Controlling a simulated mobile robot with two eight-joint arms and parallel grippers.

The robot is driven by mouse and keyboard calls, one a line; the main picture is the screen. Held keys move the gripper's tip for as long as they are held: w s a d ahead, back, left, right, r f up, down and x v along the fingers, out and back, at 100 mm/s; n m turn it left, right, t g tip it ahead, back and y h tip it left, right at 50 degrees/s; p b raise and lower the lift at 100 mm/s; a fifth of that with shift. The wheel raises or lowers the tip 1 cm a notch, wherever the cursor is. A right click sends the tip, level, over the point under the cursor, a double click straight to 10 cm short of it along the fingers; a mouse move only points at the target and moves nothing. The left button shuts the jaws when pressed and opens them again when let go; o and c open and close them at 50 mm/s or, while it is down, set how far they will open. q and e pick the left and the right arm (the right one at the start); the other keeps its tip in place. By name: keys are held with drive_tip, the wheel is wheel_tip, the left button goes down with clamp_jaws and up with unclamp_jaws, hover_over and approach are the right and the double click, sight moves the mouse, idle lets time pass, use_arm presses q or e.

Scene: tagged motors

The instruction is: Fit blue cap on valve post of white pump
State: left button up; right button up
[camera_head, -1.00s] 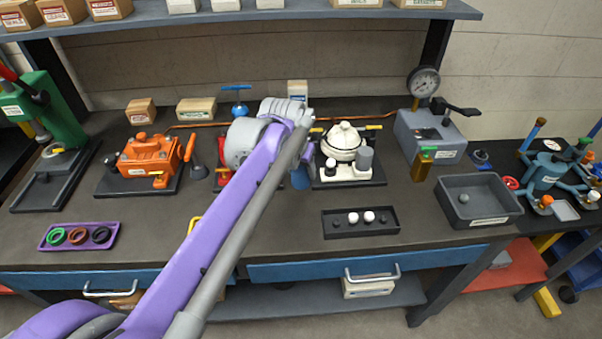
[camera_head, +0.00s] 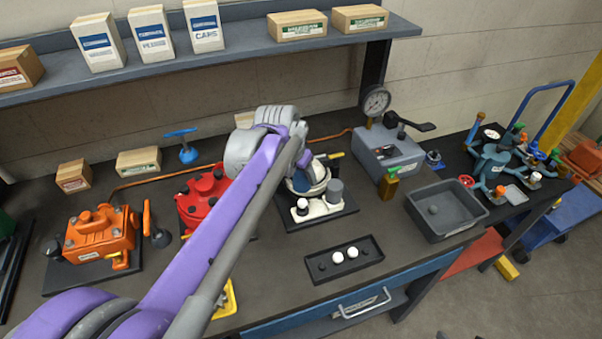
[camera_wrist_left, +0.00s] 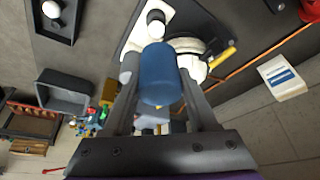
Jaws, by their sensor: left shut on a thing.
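The white pump (camera_head: 333,209) stands on a dark base plate in the middle of the bench, partly hidden by my left arm. In the head view the blue cap (camera_head: 298,184) overlaps the pump's round body, mostly behind my arm. The valve post cannot be made out, nor whether the cap touches the pump. My right gripper is not in view.
A red pump (camera_head: 203,195) stands left of the white one, and an orange pump (camera_head: 100,235) farther left. A black tray (camera_head: 345,262) with white and dark caps lies in front. A grey bin (camera_head: 445,210) and a gauge unit (camera_head: 388,150) are to the right.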

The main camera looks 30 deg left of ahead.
sight(302, 200)
use_arm(q)
drive_tip(key=shift+s+d+f+b, duration=0.15)
drive_tip(key=shift+f+b, duration=0.45)
drive_tip(key=shift+f, duration=0.5)
drive_tip(key=shift+f+b, duration=0.6)
drive_tip(key=shift+f, duration=0.6)
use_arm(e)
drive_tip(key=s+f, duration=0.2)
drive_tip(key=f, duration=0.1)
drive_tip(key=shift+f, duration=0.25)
use_arm(q)
drive_tip(key=shift+f, duration=0.2)
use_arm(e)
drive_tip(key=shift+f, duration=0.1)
use_arm(q)
drive_tip(key=shift+f, duration=0.35)
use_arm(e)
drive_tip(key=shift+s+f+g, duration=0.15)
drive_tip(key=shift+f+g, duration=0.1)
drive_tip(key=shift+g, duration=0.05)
use_arm(q)
drive_tip(key=shift+f+b, duration=1.6)
drive_tip(key=shift+f, duration=1)
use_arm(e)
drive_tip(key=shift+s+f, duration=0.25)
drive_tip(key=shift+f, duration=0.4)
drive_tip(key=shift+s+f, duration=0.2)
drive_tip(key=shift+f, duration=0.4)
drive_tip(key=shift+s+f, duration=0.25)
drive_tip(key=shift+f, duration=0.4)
